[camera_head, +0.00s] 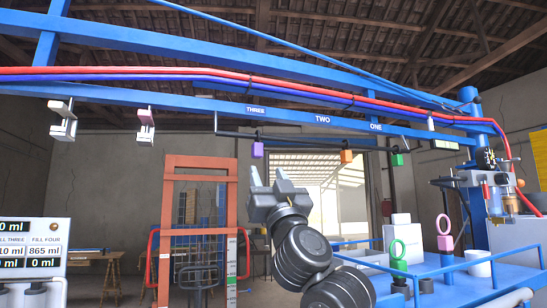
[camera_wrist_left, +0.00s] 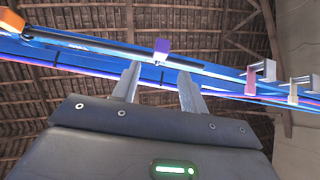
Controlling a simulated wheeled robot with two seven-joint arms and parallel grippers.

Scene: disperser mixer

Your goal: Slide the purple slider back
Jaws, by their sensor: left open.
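The purple slider (camera_head: 257,150) is a small block hanging from a dark rail (camera_head: 290,139) under the blue beam, near the label THREE. It also shows in the left wrist view (camera_wrist_left: 161,47), beyond and roughly between my finger tips. My left gripper (camera_head: 267,178) is open and empty, pointing up, just below the purple slider in the head view. Its two fingers (camera_wrist_left: 158,80) stand apart in the left wrist view, and no contact with the slider shows. My right gripper is not in view.
An orange slider (camera_head: 346,156) and a green slider (camera_head: 397,159) hang farther right on the rail. Two pale clamps (camera_head: 62,120) (camera_head: 146,125) hang left of it. A red frame (camera_head: 171,210) stands behind. A blue bench (camera_head: 450,285) with ring handles is at right.

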